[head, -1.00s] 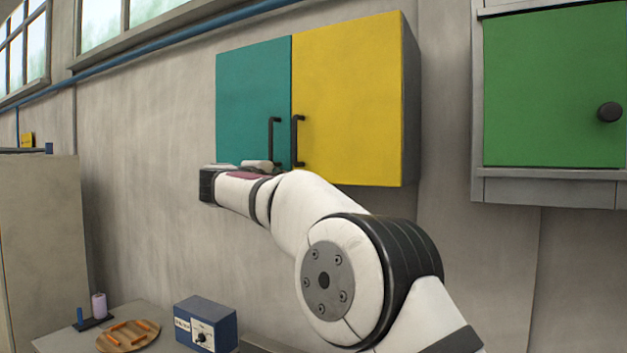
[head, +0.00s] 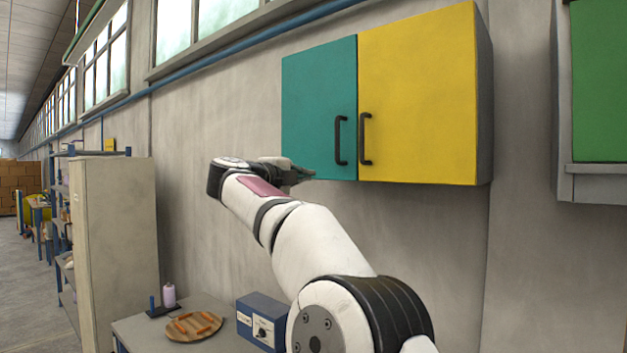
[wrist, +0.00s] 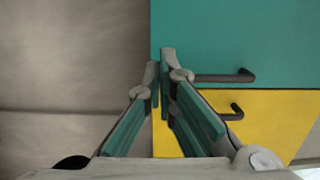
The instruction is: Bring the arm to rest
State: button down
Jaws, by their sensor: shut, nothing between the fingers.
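My arm reaches up from the bottom of the head view. My gripper (head: 300,174) is shut and empty, at the lower left corner of the teal cabinet door (head: 318,105). In the wrist view my gripper (wrist: 160,75) shows its fingers together, with nothing held between them. The teal door and the yellow door (head: 415,95) are both closed, each with a black handle. In the wrist view the handles lie to the right of the fingers, apart from them. I cannot tell how far the fingertips are from the door.
A blue box (head: 262,320) and a round wooden board (head: 194,326) with orange pieces stand on the table below. A purple spool (head: 169,295) is beside them. A grey cabinet (head: 120,245) stands at left. A green cabinet (head: 600,85) hangs at right. The wall left of my gripper is bare.

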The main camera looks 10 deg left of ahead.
notch_tip(320, 180, up, 14)
jog(key=s+d+n+t+y, duration=0.2)
jog(key=s+n+t+y, duration=0.1)
jog(key=n+t+y, duration=0.3)
jog(key=s+d+r+n+g+y, duration=0.25)
jog(key=s+n+y, duration=0.4)
jog(key=n, duration=0.55)
jog(key=s+d+f+n+g+h, duration=0.1)
jog(key=s+d+f+g, duration=0.4)
jog(key=s+d+f, duration=0.5)
jog(key=s+d+f+n+g+h, duration=0.1)
jog(key=s+d+f+g+h, duration=0.2)
jog(key=s+d+f, duration=0.8)
jog(key=s+d+f+n+g+h, duration=0.2)
jog(key=s+d+f+g, duration=0.5)
jog(key=s+f, duration=1.1)
jog(key=d+f, duration=0.4)
jog(key=shift+s+d, duration=0.2)
jog(key=shift+s, duration=0.05)
jog(key=shift+f, duration=0.1)
